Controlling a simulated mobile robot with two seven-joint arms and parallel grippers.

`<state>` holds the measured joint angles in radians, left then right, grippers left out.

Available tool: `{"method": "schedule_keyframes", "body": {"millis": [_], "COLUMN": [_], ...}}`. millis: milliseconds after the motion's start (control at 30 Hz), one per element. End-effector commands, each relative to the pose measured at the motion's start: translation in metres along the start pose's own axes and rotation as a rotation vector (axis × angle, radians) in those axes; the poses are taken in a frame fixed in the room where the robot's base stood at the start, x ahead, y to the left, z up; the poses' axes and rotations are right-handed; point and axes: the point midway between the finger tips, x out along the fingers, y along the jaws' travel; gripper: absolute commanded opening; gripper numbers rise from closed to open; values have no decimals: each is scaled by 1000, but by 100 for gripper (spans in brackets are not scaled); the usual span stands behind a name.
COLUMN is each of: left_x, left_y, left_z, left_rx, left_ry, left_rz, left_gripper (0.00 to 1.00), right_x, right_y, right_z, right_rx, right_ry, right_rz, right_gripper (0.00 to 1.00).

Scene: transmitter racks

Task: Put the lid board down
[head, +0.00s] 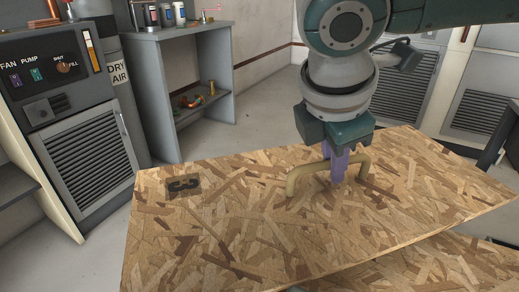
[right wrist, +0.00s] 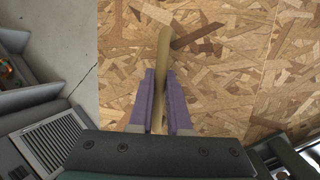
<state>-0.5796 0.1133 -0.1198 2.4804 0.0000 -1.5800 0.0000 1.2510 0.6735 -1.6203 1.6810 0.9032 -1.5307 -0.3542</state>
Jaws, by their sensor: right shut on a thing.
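The lid board (head: 235,225) is a large sheet of pressed wood flakes with a pale bar handle (head: 297,175) on top and a dark stencilled mark near its left end. My right gripper (head: 338,172) comes down from above, its purple fingers shut on the middle of the handle. In the right wrist view the handle (right wrist: 164,42) runs between the two fingers (right wrist: 161,85). The board hides most of what is beneath it. My left gripper is not in view.
Another flake-board surface (head: 430,268) shows below the lid board's near right edge. A control cabinet (head: 85,150) with a louvred panel stands at left, beside a grey cylinder marked DRY AIR (head: 115,80). A grey shelf unit (head: 185,75) stands behind. Bare floor (head: 265,105) lies beyond the board.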

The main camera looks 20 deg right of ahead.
Motion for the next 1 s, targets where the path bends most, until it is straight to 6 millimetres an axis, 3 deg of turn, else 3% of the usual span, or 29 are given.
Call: {"method": "schedule_keyframes", "body": {"millis": [167, 400, 767, 800, 1000], "left_x": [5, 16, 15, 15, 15], "left_y": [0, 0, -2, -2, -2], "left_z": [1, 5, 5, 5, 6], "left_rx": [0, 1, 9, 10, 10], "left_ry": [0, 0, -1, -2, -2], "left_rz": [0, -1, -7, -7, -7], "left_gripper": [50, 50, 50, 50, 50], "right_x": [11, 41, 42, 43, 43], "right_y": [-2, -12, -12, -14, -13], "right_z": [-3, -13, -14, -14, -14], "right_rx": [2, 1, 2, 1, 1], "right_ry": [-1, -2, 0, 0, 0], "right_rz": [2, 3, 3, 0, 0], "right_gripper": [0, 0, 0, 19, 42]}}
